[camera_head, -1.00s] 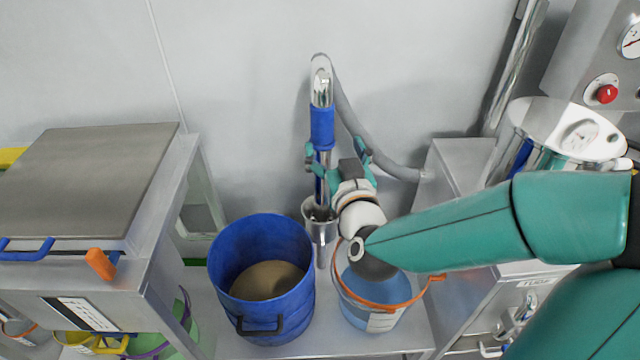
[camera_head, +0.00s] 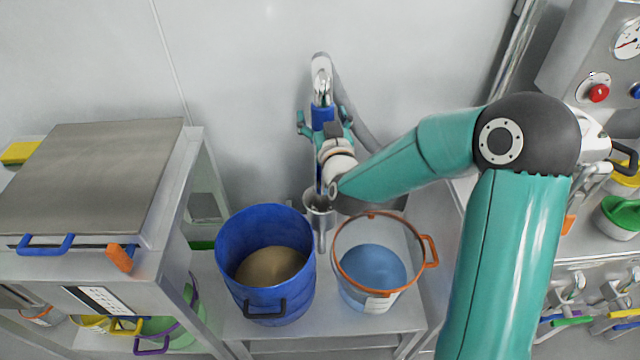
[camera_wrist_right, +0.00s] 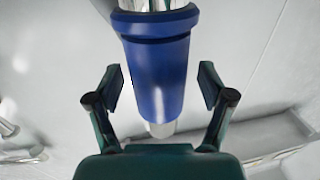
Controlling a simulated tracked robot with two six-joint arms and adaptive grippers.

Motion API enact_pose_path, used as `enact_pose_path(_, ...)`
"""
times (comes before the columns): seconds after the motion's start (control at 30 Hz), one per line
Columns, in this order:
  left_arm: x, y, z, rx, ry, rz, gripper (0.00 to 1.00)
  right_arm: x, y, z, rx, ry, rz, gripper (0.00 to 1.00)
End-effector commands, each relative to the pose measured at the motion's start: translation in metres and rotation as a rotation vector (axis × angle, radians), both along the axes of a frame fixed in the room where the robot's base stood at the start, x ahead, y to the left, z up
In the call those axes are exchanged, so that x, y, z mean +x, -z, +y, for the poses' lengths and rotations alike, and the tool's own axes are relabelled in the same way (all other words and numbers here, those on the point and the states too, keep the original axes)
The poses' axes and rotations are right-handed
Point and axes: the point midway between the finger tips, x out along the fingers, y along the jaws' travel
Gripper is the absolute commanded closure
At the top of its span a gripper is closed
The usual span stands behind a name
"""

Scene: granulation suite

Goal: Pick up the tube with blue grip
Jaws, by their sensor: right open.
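The tube (camera_head: 321,82) is a shiny metal pipe with a blue grip, standing upright near the back wall with its lower end in a metal holder (camera_head: 318,203). A grey hose runs from its top. The blue grip (camera_head: 322,115) is partly hidden by my right gripper in the head view. My right gripper (camera_head: 324,121) is open at the height of the grip. In the right wrist view the blue grip (camera_wrist_right: 160,80) lies between the two spread fingers, with a gap on each side. My left gripper is not in view.
A blue drum (camera_head: 228,245) of brown powder and a clear bucket with an orange rim (camera_head: 337,262) stand below on a metal table. A steel cabinet (camera_head: 90,180) is at the left. Machinery with gauges and a red button (camera_head: 598,93) is at the right.

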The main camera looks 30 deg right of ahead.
Motion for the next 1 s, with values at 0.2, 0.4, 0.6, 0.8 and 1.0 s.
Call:
enact_pose_path(0.2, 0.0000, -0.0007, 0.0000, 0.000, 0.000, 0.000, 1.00, 0.0042, 0.0002, -0.0017, 0.000, 0.000, 0.000, 0.19)
enact_pose_path(0.4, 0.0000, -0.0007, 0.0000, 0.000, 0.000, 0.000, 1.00, 0.0039, 0.0001, -0.0017, 0.000, 0.000, 0.000, 0.41)
enact_pose_path(0.6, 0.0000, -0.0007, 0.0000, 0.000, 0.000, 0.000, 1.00, 0.0038, 0.0000, -0.0017, 0.000, 0.000, 0.000, 0.74)
enact_pose_path(0.8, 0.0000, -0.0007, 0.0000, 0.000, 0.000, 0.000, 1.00, 0.0039, 0.0000, -0.0016, 0.000, 0.000, 0.000, 1.00)
enact_pose_path(1.0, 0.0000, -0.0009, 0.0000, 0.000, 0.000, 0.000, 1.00, 0.0040, -0.0017, -0.0018, -0.002, 0.000, -0.004, 1.00)
